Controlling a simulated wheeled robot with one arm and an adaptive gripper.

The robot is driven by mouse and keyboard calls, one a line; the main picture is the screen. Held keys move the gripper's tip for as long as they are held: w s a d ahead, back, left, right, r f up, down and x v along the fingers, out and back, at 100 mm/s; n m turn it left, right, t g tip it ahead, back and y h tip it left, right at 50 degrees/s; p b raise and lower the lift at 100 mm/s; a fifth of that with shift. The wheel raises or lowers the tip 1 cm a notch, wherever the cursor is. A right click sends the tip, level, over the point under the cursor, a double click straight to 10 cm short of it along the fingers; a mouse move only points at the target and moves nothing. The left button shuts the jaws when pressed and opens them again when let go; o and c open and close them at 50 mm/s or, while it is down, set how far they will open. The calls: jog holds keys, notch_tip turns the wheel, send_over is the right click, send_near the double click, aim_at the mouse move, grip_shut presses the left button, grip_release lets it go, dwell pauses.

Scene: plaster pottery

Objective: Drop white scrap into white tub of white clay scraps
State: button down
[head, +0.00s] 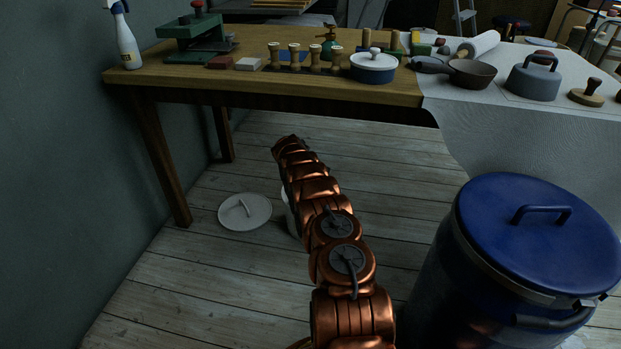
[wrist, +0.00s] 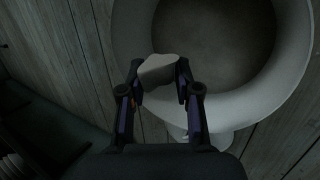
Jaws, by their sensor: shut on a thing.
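In the wrist view, my gripper (wrist: 158,84) is shut on a pale, irregular white scrap (wrist: 158,69). The scrap is between the two fingertips, over the near left rim of the white tub (wrist: 292,78) as seen in this view. The tub is round and open, and its inside is dark; I cannot make out clay scraps in it. In the head view, only a sliver of the white tub (head: 291,212) shows on the floor behind my copper arm. The gripper and the scrap are hidden there by the arm.
A round white lid (head: 245,211) lies on the floor left of the tub. A wooden table (head: 290,88) with pots and tools stands behind. A large blue lidded bin (head: 530,230) stands at the right. The plank floor between is clear.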

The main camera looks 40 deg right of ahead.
notch_tip(320, 180, down, 6)
jog(key=b, duration=0.2)
jog(key=shift+b, duration=0.3)
jog(key=c, duration=0.7)
grip_release()
jog(key=shift+c, duration=0.2)
jog(key=shift+r, duration=0.1)
jog(key=shift+r+p, duration=1.85)
jog(key=shift+r, duration=1.7)
jog(key=shift+f, duration=0.1)
